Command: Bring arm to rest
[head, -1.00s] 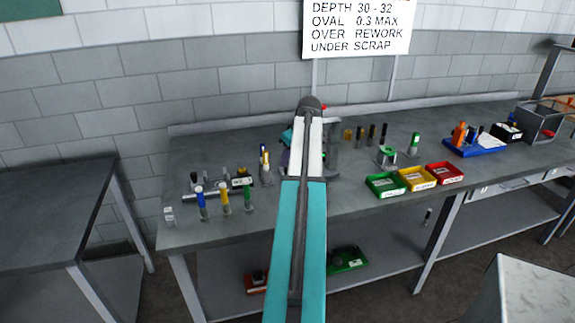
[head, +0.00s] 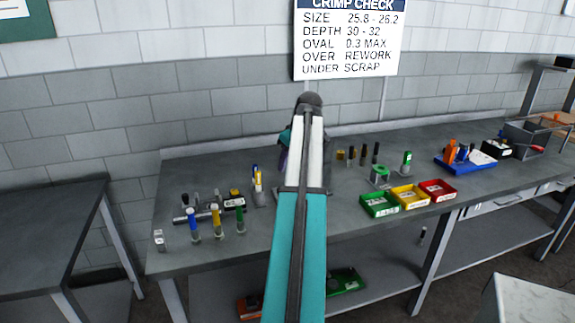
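My arm (head: 300,230), teal and white with a dark joint at its top, rises through the middle of the head view in front of the workbench (head: 335,215). Small teal and dark wrist parts (head: 285,140) show just left of its upper end. My gripper's fingers are hidden behind the arm, so I cannot see whether they hold anything.
Left on the bench are blue-, yellow- and green-topped tools (head: 215,220). Right of the arm are green (head: 379,205), yellow (head: 410,197) and red (head: 437,191) trays, and a blue tray (head: 465,164). A crimp check sign (head: 349,40) hangs behind. A darker table (head: 50,230) stands left.

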